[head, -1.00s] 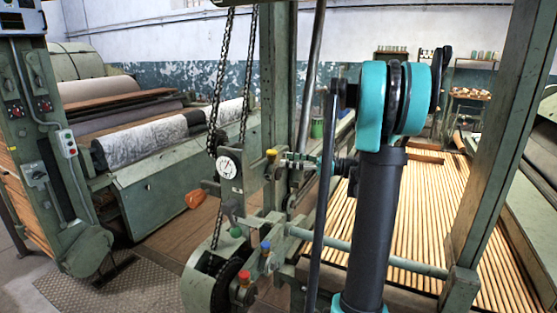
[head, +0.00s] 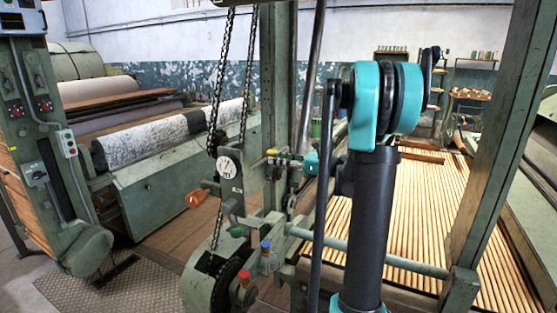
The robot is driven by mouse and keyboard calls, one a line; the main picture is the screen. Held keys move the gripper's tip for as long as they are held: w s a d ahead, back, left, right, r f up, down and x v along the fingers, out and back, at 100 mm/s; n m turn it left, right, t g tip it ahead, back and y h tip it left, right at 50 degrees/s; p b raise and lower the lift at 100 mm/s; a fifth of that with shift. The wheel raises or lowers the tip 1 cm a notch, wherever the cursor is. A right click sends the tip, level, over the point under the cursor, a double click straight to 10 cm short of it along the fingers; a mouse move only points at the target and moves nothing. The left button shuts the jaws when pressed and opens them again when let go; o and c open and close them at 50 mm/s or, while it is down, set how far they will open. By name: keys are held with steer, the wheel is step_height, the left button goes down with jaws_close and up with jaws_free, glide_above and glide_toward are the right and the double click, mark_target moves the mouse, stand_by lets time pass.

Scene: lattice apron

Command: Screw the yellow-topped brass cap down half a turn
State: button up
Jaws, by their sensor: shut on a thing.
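The yellow-topped brass cap (head: 271,153) is small in the head view, right of the round dial on the green machine. My gripper (head: 279,159) reaches it from the right, past the machine's upright post. The jaws are shut on the cap, with the yellow top showing at their left end. The fingers are small and partly merge with the fittings behind them, so the exact contact is hard to see. My teal and black arm fills the middle right of the view.
A blue-topped fitting (head: 265,247) and a red-topped fitting (head: 244,279) sit lower on the machine. A white dial (head: 228,167) and hanging chains (head: 219,85) are left of my gripper. Green posts (head: 500,150) and a horizontal bar (head: 370,253) surround my arm.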

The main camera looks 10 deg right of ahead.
steer(key=shift+c, duration=1.3)
steer(key=shift+s+a+m+t+h, duration=0.1)
steer(key=shift+s+m+t+h, duration=0.05)
steer(key=shift+m+t+h, duration=0.75)
steer(key=shift+s+a+m+t+h, duration=0.1)
steer(key=shift+m+t+h, duration=0.6)
steer(key=shift+t, duration=0.35)
steer(key=shift+s+a+m+t+h, duration=0.1)
steer(key=shift+s+m+t+h, duration=0.05)
steer(key=shift+m+t+h, duration=0.75)
steer(key=o, duration=1.2)
steer(key=shift+c, duration=0.2)
steer(key=v, duration=1.2)
